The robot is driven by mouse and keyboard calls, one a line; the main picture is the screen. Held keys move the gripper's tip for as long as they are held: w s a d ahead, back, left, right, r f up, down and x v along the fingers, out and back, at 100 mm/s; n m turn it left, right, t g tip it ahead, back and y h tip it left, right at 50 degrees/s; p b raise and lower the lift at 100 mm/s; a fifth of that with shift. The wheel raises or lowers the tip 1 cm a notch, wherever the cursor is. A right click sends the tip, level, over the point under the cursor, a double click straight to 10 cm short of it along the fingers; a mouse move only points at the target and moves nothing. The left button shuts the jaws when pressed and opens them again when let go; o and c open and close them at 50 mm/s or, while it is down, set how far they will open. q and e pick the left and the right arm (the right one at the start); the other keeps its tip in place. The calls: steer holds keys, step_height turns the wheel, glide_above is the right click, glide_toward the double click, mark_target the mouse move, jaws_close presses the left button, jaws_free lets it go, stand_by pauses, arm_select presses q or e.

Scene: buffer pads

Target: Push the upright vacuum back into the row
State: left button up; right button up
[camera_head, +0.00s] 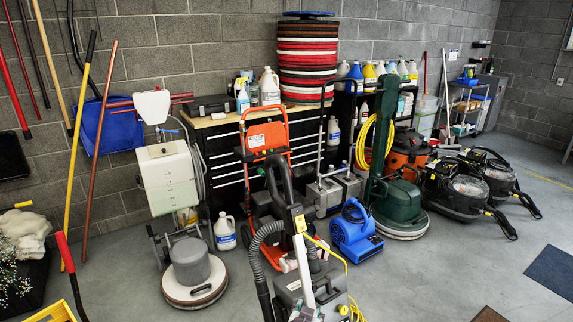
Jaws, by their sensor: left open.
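A tall upright vacuum (286,287) stands at the bottom centre, on the floor in front of the row of machines. It has a grey body, a black loop handle, a yellow tag, a ribbed grey hose and a yellow cord. Its base is cut off by the lower picture edge. I cannot make out either of my grippers in this view, and nothing clearly shows touching the vacuum.
The row along the wall holds a white-tank floor machine (168,180), an orange-framed machine (264,135), a blue blower (355,235), a green floor machine (400,203) and black vacuums (458,197). A jug (225,234) stands between. Open floor lies to the right.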

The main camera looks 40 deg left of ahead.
arm_select(q)
steer(key=w+a+r+n+t+y+p, duration=0.1)
steer(key=a+r+n+t+y+p, duration=0.2)
steer(key=r, duration=1.6)
steer(key=n+y+p, duration=0.1)
steer(key=n+y, duration=0.2)
steer(key=n, duration=0.1)
glide_toward(286, 179)
steer(key=p+x, duration=0.4)
steer(key=x, duration=0.6)
steer(key=shift+w+a+f, duration=0.1)
steer(key=shift+w+a, duration=0.3)
arm_select(e)
step_height(286, 179, up, 10)
steer(key=shift+f, duration=0.25)
arm_select(q)
steer(key=shift+c, duration=0.4)
jaws_close()
arm_select(e)
steer(key=shift+d, duration=0.1)
